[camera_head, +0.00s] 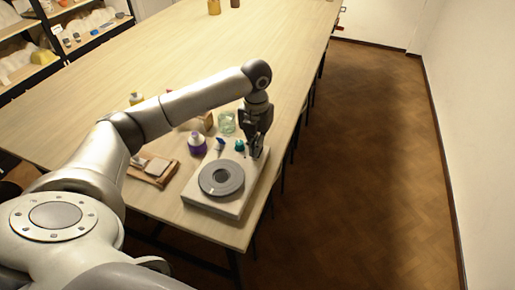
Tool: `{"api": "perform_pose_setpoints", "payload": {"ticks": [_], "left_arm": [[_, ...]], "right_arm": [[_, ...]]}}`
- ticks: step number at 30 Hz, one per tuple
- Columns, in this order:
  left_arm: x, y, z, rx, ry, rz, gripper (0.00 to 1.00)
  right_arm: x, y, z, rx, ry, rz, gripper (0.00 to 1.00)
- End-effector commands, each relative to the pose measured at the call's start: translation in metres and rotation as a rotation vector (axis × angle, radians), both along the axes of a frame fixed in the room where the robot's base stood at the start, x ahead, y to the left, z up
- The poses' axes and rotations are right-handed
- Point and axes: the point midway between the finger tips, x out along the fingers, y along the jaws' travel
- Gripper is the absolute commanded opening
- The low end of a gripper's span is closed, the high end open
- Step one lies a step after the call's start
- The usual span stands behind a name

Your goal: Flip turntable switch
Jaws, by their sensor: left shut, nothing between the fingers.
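A turntable with a grey round platter (221,178) on a pale square base (237,207) stands near the right front corner of the long table. My left arm reaches in from the left over the table. Its gripper (256,152) points down at the back right part of the turntable base and is shut with nothing in it. A small teal knob-like part (240,145) and a blue part (220,144) show at the back of the base, left of the gripper. I cannot make out the switch clearly, nor whether the fingers touch it. My right gripper is not in view.
A purple and white bottle (197,143) and a greenish glass (227,122) stand behind the turntable. A wooden tray (152,170) lies to its left. The wooden table (190,60) is mostly clear farther back. Open floor (360,170) lies to the right.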

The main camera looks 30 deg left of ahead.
Motion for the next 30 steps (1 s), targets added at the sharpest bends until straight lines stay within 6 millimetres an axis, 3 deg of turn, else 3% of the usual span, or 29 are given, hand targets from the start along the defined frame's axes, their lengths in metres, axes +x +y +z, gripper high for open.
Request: {"api": "perform_pose_setpoints", "payload": {"ticks": [18, 30], "left_arm": [[0.001, 0.001, 0.054, 0.001, -0.003, 0.001, 0.0], [0.001, 0.0, 0.056, 0.0, -0.003, 0.001, 0.0]], "right_arm": [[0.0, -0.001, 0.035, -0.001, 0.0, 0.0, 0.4], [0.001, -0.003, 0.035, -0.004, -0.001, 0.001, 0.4]]}}
